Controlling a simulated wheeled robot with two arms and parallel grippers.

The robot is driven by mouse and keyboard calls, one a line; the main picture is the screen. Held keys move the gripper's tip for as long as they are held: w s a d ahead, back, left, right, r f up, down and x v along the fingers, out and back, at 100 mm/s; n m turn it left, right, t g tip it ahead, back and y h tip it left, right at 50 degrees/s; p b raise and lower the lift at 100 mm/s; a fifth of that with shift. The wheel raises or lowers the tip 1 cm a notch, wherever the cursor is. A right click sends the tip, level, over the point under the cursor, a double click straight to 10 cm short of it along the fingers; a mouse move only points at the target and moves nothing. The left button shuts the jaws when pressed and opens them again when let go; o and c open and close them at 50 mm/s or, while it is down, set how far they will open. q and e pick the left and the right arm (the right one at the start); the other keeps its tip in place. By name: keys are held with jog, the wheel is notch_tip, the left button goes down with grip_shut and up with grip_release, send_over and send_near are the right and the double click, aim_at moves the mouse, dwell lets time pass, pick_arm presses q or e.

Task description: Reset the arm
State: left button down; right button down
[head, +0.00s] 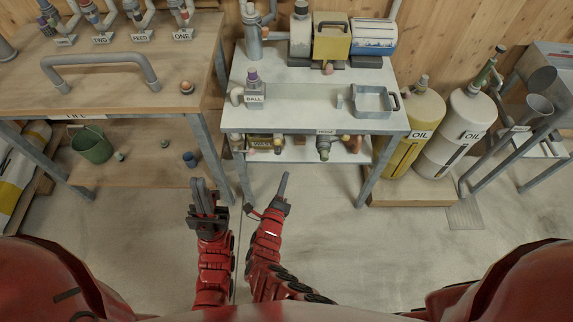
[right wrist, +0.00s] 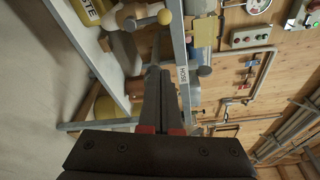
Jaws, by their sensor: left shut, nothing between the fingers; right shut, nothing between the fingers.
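My left gripper (head: 201,193) is in the head view at the lower middle left, in front of the gap between the wooden bench and the metal table. It is shut and empty. My right gripper (head: 283,186) is just to its right, in front of the metal table (head: 300,120). It is shut and empty, its thin fingers pointing up in the picture.
The wooden bench (head: 110,80) stands at left, with a green bucket (head: 91,145) on its lower shelf. A metal tray (head: 372,101) sits on the metal table. Yellow (head: 415,130) and white (head: 458,130) OIL containers stand to its right. Bare floor (head: 350,240) lies at the lower right.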

jog(key=shift+s, duration=0.4)
